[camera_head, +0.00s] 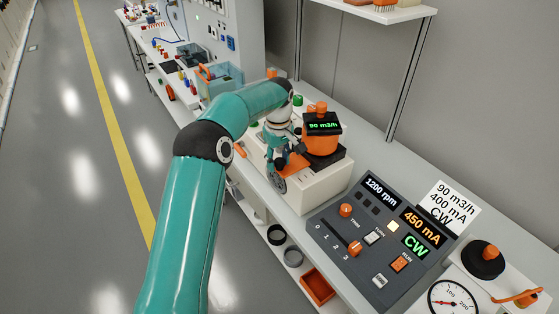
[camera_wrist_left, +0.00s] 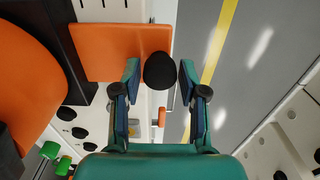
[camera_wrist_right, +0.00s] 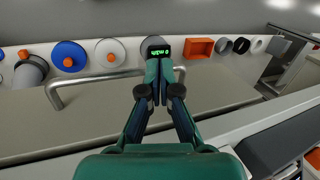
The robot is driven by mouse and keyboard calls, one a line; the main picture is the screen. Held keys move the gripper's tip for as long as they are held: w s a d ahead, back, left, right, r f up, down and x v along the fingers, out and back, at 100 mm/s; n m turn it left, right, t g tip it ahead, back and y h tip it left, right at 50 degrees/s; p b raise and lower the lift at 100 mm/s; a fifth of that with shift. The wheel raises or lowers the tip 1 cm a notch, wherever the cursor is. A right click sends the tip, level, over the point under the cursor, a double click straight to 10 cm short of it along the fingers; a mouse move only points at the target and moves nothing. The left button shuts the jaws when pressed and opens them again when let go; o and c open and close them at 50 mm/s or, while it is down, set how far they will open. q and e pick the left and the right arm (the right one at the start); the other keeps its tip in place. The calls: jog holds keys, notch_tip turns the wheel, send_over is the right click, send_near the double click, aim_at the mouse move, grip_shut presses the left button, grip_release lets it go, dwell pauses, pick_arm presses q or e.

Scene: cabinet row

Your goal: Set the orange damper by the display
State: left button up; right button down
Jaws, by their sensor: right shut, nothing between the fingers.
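The orange damper is a flat plate (camera_wrist_left: 118,52) with a black knob (camera_wrist_left: 160,71) at its end, at the side of the orange housing (camera_head: 322,138). The display (camera_head: 323,124) above that housing reads 90 m3/h in green. My left gripper (camera_head: 277,168) is at the damper. Its fingers in the left wrist view (camera_wrist_left: 159,82) stand on either side of the knob, apparently with narrow gaps. In the head view the arm and gripper hide part of the plate. My right gripper (camera_wrist_right: 161,92) is shut and empty. It is outside the head view.
The console (camera_head: 375,240) shows 1200 rpm, 450 mA and CW. A card (camera_head: 453,205) behind it reads 90 m3/h, 400 mA, CW. A gauge (camera_head: 453,299) stands at the lower right. A metal handle (camera_wrist_right: 95,80) lies left of my right gripper. The aisle floor is clear.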

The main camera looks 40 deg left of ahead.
pick_arm(q)
jog(key=shift+o, duration=0.6)
jog(key=shift+r, duration=0.1)
notch_tip(320, 180, up, 12)
jog(key=shift+f, duration=0.2)
dwell(0.5)
